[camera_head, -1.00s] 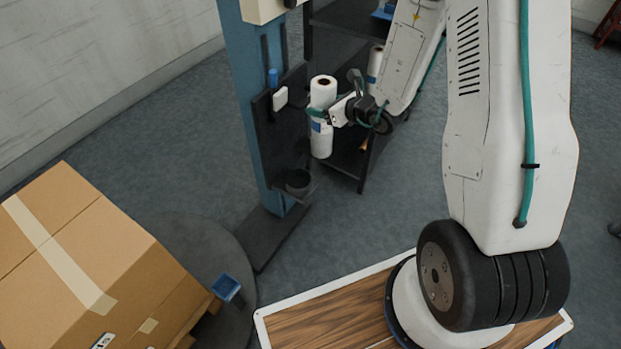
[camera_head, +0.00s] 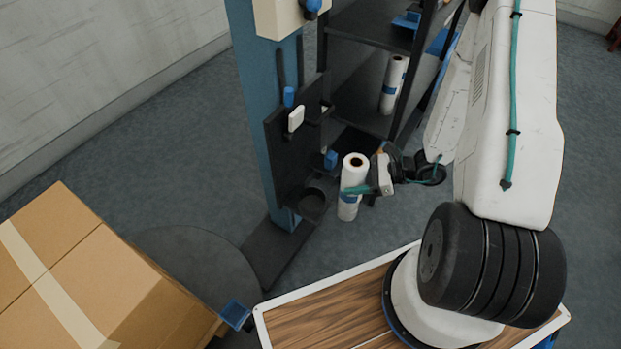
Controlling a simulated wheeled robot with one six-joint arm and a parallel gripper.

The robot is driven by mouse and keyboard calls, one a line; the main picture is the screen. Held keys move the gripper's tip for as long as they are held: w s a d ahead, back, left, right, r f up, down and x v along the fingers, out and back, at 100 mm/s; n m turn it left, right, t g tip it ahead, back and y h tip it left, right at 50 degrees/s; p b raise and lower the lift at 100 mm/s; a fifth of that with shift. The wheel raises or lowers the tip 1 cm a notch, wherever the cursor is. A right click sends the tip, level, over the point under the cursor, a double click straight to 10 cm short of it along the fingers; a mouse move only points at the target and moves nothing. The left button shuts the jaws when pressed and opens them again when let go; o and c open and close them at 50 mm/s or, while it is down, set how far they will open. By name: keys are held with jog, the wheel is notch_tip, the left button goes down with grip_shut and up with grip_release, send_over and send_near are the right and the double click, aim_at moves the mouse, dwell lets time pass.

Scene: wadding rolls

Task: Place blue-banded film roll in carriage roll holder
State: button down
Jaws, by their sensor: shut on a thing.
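The white film roll with a blue band (camera_head: 349,199) is held upright in my gripper (camera_head: 362,189). My gripper is shut around the roll's middle and comes at it from the right. The carriage roll holder (camera_head: 312,203), a dark round cup, sits low on the front of the black carriage (camera_head: 289,140) on the blue mast. The roll is just to the right of the cup and apart from it in the picture. I cannot tell the exact gap between them.
A dark shelf rack (camera_head: 372,45) stands behind, with another white roll (camera_head: 393,84) on it. A taped cardboard box (camera_head: 75,265) fills the lower left beside a round grey turntable (camera_head: 190,250). The blue mast (camera_head: 257,110) rises left of my gripper.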

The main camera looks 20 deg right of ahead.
jog(key=w+a, duration=0.8)
jog(key=w, duration=0.3)
notch_tip(320, 180, down, 7)
jog(key=shift+w, duration=0.15)
jog(key=shift+a+f, duration=0.1)
jog(key=shift+c, duration=1.9)
grip_release()
